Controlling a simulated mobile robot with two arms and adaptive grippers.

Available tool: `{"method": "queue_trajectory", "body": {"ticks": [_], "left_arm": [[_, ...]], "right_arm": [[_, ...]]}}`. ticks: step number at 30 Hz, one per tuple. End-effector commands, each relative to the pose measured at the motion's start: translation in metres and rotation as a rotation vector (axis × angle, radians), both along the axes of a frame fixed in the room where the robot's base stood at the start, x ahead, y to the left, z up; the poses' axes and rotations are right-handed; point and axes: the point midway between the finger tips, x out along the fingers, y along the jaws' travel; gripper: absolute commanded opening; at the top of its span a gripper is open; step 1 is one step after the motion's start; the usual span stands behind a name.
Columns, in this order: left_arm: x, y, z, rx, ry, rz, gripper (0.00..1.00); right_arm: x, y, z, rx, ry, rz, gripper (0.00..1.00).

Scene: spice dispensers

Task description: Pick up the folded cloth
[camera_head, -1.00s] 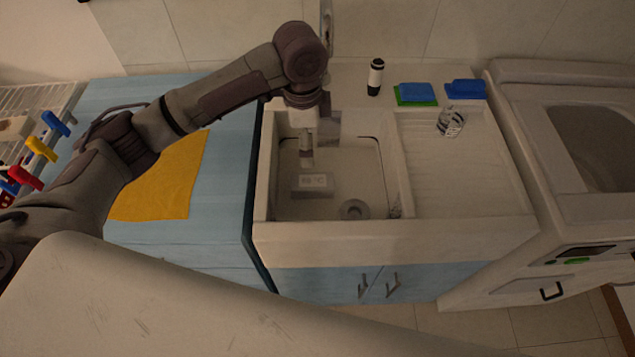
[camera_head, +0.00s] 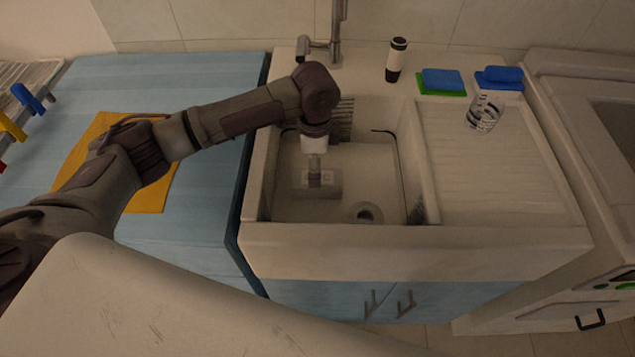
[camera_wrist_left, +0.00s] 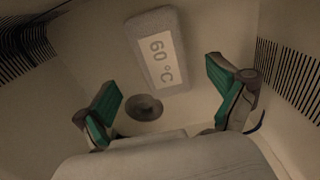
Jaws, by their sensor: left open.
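A grey rounded block with a pale "60 °C" label lies on the sink floor; it shows in the head view (camera_head: 333,185) and in the left wrist view (camera_wrist_left: 158,48). It may be the folded cloth, but its material is unclear. A flat yellow cloth (camera_head: 152,197) lies on the blue counter, partly covered by my left arm. My left gripper (camera_head: 315,181) points down into the sink and overlaps the block in the head view. In the left wrist view its green-padded fingers (camera_wrist_left: 163,85) are wide apart and empty, with the block ahead between them. My right gripper is not in view.
The sink (camera_head: 420,180) has walls around my gripper, a faucet (camera_head: 336,40) behind and a drain (camera_head: 366,211) beside the block. A dark-and-white bottle (camera_head: 396,61), blue sponges (camera_head: 443,78) and a glass (camera_head: 484,112) stand to the right. The drainboard (camera_head: 500,175) is mostly clear.

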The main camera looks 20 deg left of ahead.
Motion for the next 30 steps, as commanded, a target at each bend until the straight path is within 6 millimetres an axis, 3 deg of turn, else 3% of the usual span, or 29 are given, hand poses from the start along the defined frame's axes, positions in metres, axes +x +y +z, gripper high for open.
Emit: {"method": "queue_trajectory", "body": {"ticks": [5, 15, 23, 26, 30], "left_arm": [[0.000, -0.001, -0.012, 0.000, 0.000, 0.000, 0.96], [0.003, -0.003, -0.057, 0.001, 0.000, -0.001, 0.96], [0.003, -0.003, -0.061, 0.001, -0.002, -0.001, 0.96], [0.003, -0.003, -0.061, 0.001, -0.002, -0.001, 0.84], [0.003, -0.003, -0.060, 0.001, -0.002, -0.001, 0.61]], "right_arm": [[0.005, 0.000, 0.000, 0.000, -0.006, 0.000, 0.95], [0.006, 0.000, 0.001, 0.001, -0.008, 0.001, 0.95], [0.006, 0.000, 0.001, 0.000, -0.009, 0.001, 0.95], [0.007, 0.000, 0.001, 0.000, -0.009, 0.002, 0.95], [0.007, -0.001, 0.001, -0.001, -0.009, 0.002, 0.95]]}}
